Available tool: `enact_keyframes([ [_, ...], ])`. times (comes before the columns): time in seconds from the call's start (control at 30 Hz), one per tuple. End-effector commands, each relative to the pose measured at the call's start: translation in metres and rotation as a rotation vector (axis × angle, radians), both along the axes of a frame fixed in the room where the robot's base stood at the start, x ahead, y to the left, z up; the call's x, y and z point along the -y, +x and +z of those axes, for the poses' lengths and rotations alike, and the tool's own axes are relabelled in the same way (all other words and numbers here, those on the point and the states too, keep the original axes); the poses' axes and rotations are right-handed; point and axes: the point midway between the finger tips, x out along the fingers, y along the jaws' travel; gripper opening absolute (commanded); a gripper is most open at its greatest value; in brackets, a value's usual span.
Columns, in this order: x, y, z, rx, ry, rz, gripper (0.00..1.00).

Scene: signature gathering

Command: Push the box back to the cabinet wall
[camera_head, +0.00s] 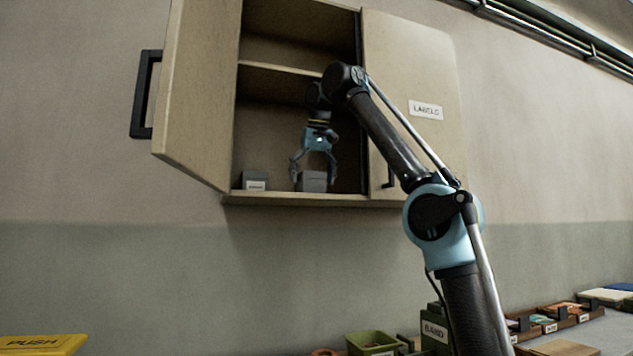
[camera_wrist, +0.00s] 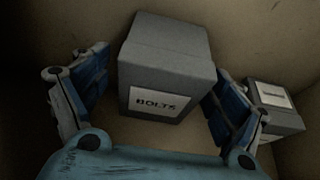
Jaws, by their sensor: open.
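A grey box labelled BOLTS (camera_wrist: 165,62) sits between the spread fingers of my gripper (camera_wrist: 158,82) in the wrist view. In the head view the same box (camera_head: 313,183) stands on the lower shelf of the open wall cabinet (camera_head: 232,120). My gripper (camera_head: 314,167) points down over it, open, with one finger on each side. I cannot tell whether the fingers touch the box. The gap between the box and the cabinet's back wall (camera_head: 270,125) cannot be judged clearly.
A second grey labelled box (camera_head: 254,181) stands to the left on the same shelf; it also shows at the right in the wrist view (camera_wrist: 275,105). The left door (camera_head: 195,90) is open. The right door, labelled LABELS (camera_head: 425,109), is closed beside my arm.

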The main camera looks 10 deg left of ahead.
Motion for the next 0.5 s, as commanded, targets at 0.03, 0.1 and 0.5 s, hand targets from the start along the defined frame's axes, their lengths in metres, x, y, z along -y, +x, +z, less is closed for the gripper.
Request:
enact_keyframes([
  [0.03, -0.002, 0.004, 0.0, 0.0, 0.0, -0.001, 0.88],
  [0.1, -0.004, 0.008, 0.0, 0.0, -0.001, 0.0, 0.88],
  [0.5, -0.011, 0.022, -0.009, 0.0, 0.0, -0.002, 0.88],
])
